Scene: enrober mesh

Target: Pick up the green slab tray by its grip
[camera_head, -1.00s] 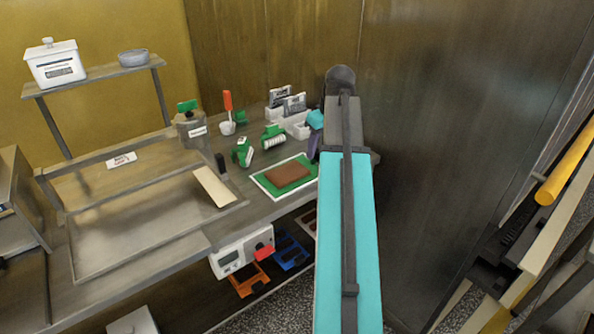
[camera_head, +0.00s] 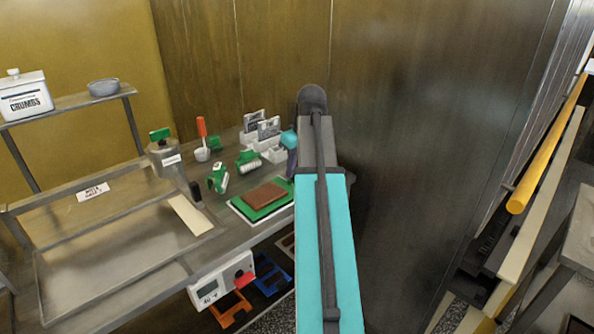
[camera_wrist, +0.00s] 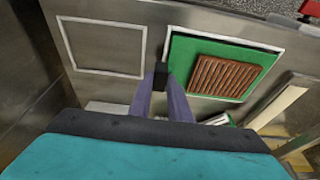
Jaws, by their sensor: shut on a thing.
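The green slab tray (camera_head: 243,208) carries a brown slab and sits at a white outline on the steel bench, near its right end. In the wrist view the tray (camera_wrist: 183,58) is right of my fingers, with a ribbed brown slab (camera_wrist: 222,76) on it. My gripper (camera_wrist: 161,82) has its purple fingers closed on a small black grip (camera_wrist: 161,72) at the tray's left side. In the head view my gripper (camera_head: 291,160) is partly hidden by my arm. I cannot tell whether the tray is clear of the bench.
An empty white outline (camera_wrist: 65,46) lies left of the tray in the wrist view. A dark wall (camera_head: 400,150) rises close to the right of my arm.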

